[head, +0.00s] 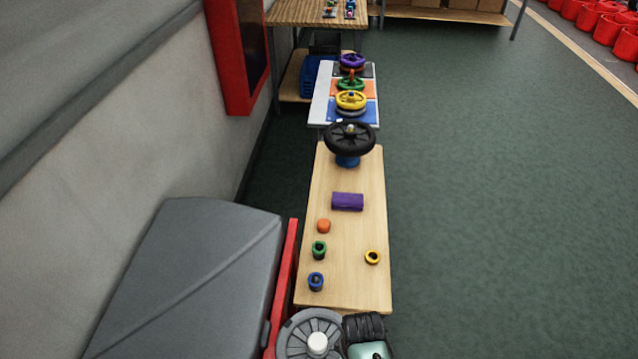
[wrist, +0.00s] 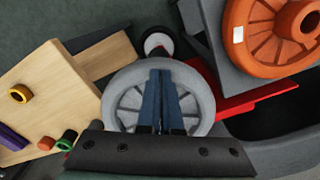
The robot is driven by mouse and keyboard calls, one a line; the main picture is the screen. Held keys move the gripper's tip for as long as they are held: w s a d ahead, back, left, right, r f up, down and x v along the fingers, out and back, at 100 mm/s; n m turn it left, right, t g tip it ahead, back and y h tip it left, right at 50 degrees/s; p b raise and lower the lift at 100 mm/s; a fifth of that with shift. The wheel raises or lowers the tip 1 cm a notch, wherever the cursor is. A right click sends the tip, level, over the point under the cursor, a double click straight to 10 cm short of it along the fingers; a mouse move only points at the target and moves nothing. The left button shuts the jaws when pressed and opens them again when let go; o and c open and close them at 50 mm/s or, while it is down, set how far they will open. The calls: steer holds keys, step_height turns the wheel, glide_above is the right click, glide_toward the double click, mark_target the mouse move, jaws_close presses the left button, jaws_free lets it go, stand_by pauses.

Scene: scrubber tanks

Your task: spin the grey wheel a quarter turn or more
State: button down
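The grey wheel (head: 298,347) is at the bottom edge of the head view, partly cut off, with a pale round hub. It also shows in the wrist view (wrist: 122,92) as a spoked disc with a thick light grey rim. My gripper (wrist: 161,73) has two dark blue fingers lying side by side, close together with nothing visible between them. They cover the wheel's middle and part of its upper rim in the wrist view. I cannot tell whether they touch the wheel.
An orange wheel (wrist: 240,20) sits on a grey body at upper right of the wrist view, by a red bar (wrist: 240,104). A wooden bench (head: 345,270) with small coloured parts and a black wheel (head: 365,139) stands beyond. Green floor at right is clear.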

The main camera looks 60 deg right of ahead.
step_height(320, 180, up, 7)
steer(key=p, duration=0.7)
stand_by(0.4)
stand_by(0.6)
